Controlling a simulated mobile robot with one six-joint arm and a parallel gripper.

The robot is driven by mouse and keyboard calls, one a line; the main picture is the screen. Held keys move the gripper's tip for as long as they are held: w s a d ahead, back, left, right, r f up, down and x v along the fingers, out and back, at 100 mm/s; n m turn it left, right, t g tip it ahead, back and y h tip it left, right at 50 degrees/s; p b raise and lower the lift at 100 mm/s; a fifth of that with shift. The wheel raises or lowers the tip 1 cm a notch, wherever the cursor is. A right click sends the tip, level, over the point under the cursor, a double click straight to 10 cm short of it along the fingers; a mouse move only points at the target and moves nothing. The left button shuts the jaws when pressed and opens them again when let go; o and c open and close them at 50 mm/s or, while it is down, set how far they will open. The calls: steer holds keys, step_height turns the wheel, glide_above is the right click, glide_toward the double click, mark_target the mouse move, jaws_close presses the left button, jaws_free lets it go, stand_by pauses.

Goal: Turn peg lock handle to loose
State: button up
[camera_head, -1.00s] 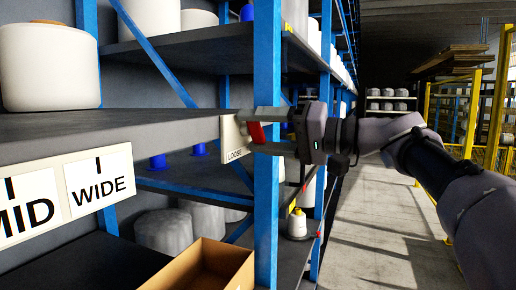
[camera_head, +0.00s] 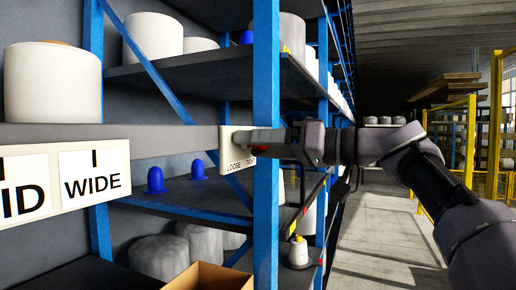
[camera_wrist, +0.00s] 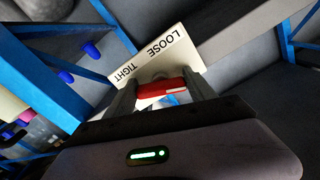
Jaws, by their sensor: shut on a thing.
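The red handle (camera_wrist: 162,88) lies between my fingers there, in front of the plate. My gripper (camera_wrist: 161,93) is shut on the handle, one finger on each side. In the head view my gripper (camera_head: 246,139) reaches the plate from the right and hides most of the handle. I cannot tell exactly which word the handle points to.
The grey shelf beam with a WIDE label (camera_head: 95,178) runs left from the plate. Blue pegs (camera_head: 155,179) stand on the shelf behind. A cardboard box (camera_head: 212,277) is below the plate. The aisle floor (camera_head: 375,235) at right is clear.

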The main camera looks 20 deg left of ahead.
stand_by(0.4)
steer(key=o, duration=1.4)
steer(key=d, duration=0.5)
steer(key=s+d, duration=0.1)
steer(key=d, duration=0.5)
steer(key=d+p, duration=0.1)
steer(key=d, duration=0.5)
steer(key=shift+s+d, duration=0.15)
steer(key=shift+d, duration=0.05)
